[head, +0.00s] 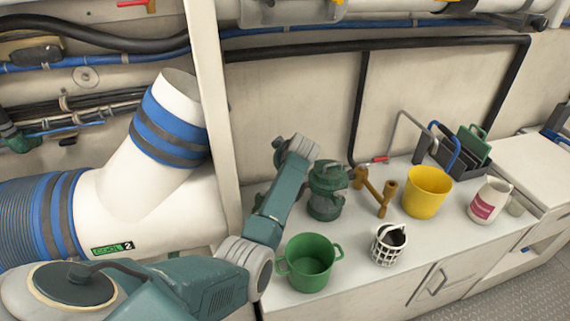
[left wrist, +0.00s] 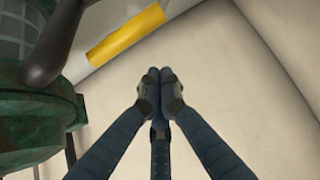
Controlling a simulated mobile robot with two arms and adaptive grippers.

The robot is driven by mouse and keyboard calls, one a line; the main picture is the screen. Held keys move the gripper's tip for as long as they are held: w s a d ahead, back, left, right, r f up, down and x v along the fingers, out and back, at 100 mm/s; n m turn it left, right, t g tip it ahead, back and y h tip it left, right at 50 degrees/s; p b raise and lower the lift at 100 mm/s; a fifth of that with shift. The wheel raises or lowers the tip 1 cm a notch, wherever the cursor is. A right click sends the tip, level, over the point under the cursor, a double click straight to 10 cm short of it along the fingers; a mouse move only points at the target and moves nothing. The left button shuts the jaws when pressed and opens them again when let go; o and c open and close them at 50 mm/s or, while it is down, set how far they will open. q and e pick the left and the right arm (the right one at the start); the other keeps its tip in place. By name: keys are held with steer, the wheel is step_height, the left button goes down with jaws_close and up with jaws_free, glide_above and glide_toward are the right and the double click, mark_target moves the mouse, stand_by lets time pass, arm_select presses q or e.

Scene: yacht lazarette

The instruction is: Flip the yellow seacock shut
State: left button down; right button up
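My left gripper (left wrist: 159,76) shows in the left wrist view with its dark fingers brought together at the tips and nothing between them. In the head view my left forearm reaches up over the bench; the fingers are hidden behind the wrist. A flat yellow bar (left wrist: 126,34) lies beyond and to the left of the fingertips, apart from them; I cannot tell whether it is the seacock's lever. In the head view a brass valve-like fitting (head: 376,191) stands on the bench, with a red handle (head: 379,160) behind it. No clearly yellow lever shows there. My right gripper is out of view.
A green strainer (head: 325,191) stands right of my forearm and fills the left of the wrist view (left wrist: 30,125). A green bucket (head: 308,263), white basket (head: 388,246), yellow bucket (head: 427,193) and jug (head: 489,200) stand on the bench. A white post (head: 215,90) rises left.

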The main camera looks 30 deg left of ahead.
arm_select(q)
steer(key=s+d+p, duration=0.1)
steer(key=s+d+f+p, duration=0.1)
steer(key=d, duration=0.1)
steer(key=shift+s, duration=0.2)
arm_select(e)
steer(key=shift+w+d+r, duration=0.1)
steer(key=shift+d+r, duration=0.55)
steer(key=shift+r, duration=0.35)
